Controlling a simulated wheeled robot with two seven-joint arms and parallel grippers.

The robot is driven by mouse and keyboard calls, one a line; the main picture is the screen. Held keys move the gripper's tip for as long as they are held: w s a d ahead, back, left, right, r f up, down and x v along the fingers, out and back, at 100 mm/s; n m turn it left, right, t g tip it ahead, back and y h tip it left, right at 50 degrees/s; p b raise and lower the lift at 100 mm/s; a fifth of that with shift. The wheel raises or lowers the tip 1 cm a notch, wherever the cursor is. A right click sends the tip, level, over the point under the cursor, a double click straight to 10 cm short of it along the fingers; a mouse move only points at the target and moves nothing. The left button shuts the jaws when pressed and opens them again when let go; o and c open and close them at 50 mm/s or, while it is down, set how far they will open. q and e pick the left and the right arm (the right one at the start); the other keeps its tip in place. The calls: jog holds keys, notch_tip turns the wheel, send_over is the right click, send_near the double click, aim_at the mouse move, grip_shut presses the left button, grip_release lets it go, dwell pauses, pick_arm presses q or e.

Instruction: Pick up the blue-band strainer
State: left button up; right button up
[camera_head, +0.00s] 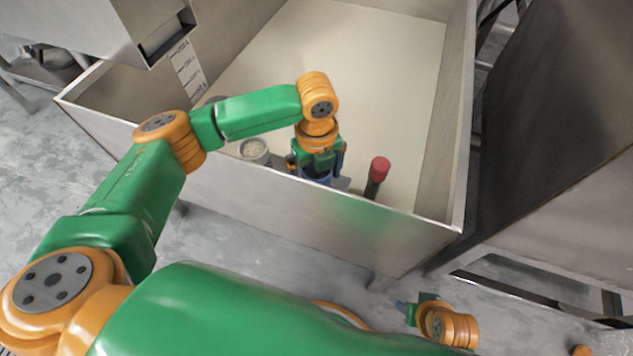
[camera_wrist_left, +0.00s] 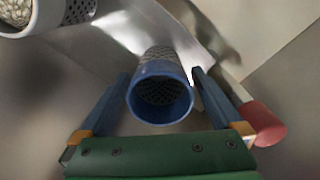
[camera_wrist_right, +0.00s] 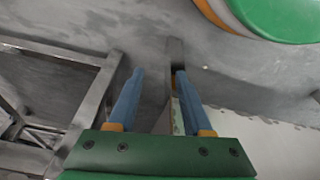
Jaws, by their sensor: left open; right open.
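The blue-band strainer (camera_wrist_left: 161,117) stands between the open fingers of my left gripper (camera_wrist_left: 160,90) in the left wrist view. Its blue rim faces the camera, and its mesh body runs down below. The fingers are on either side of it with small gaps visible. In the head view, my left gripper (camera_head: 318,170) reaches down inside the metal bin and largely hides the strainer, of which a bit of blue (camera_head: 316,179) shows below the gripper. My right gripper (camera_wrist_right: 155,90) is open and empty, away from the bin over the grey floor.
The large metal bin (camera_head: 330,222) has raised walls close to my left gripper. A container of pale beans (camera_head: 254,150) stands left of the gripper. The bin's back floor (camera_head: 360,70) is clear.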

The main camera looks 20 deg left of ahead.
pick_arm(q)
jog(key=c, duration=1.4)
